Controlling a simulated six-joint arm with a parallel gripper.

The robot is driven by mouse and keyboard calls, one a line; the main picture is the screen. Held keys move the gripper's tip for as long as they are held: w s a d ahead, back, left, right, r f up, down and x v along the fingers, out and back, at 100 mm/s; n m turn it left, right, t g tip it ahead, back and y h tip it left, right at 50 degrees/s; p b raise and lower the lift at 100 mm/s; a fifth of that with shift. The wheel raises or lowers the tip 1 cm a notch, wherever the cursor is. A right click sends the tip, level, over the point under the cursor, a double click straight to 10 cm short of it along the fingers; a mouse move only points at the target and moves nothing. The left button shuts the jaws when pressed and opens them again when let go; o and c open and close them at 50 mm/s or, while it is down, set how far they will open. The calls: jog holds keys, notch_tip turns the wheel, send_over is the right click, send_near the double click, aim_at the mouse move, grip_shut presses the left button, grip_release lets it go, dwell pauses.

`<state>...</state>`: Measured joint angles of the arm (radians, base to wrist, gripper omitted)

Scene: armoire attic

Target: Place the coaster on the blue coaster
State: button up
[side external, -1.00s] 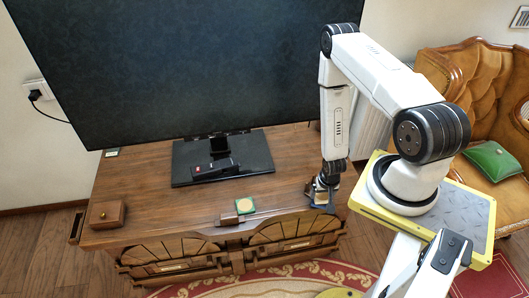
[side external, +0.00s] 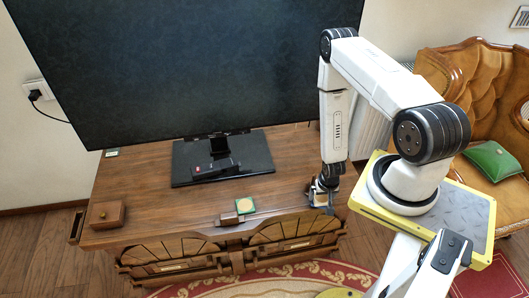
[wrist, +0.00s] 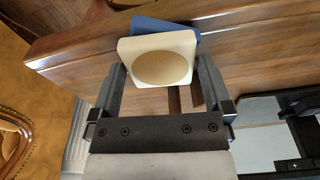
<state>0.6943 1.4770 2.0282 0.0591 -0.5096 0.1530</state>
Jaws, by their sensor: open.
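A cream square coaster with a round brown centre (wrist: 158,60) sits between the fingers of my gripper (wrist: 160,80) in the wrist view. The blue coaster (wrist: 166,24) shows behind it, its upper and right edges sticking out past the cream one. The two overlap but are not lined up; whether they touch is hard to tell. My gripper is open, one finger on each side of the cream coaster. In the side view my gripper (side external: 322,198) is low at the right end of the wooden cabinet and mostly hides both coasters.
A green coaster with a tan centre (side external: 245,205) lies near the cabinet's front edge, beside a small wooden block (side external: 229,219). A large television (side external: 190,70) on a black stand fills the back. A wooden box (side external: 107,214) sits at left.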

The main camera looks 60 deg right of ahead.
aim_at(323, 201)
notch_tip(323, 201, up, 12)
jog(key=s+a, duration=0.1)
jog(key=shift+a, duration=0.2)
dwell(0.7)
jog(key=shift+r, duration=0.1)
dwell(0.5)
jog(key=w+a+r+n+t, duration=0.1)
jog(key=w+a+r+n, duration=0.4)
jog(key=w+r, duration=0.55)
jog(key=a+r+n, duration=0.2)
jog(key=a+r, duration=0.3)
jog(key=r, duration=0.2)
jog(key=a+r+n+y, duration=0.1)
jog(key=a+r+n, duration=0.2)
jog(key=a+r, duration=0.2)
notch_tip(323, 201, up, 3)
jog(key=shift+r+t, duration=0.1)
jog(key=shift+t, duration=0.2)
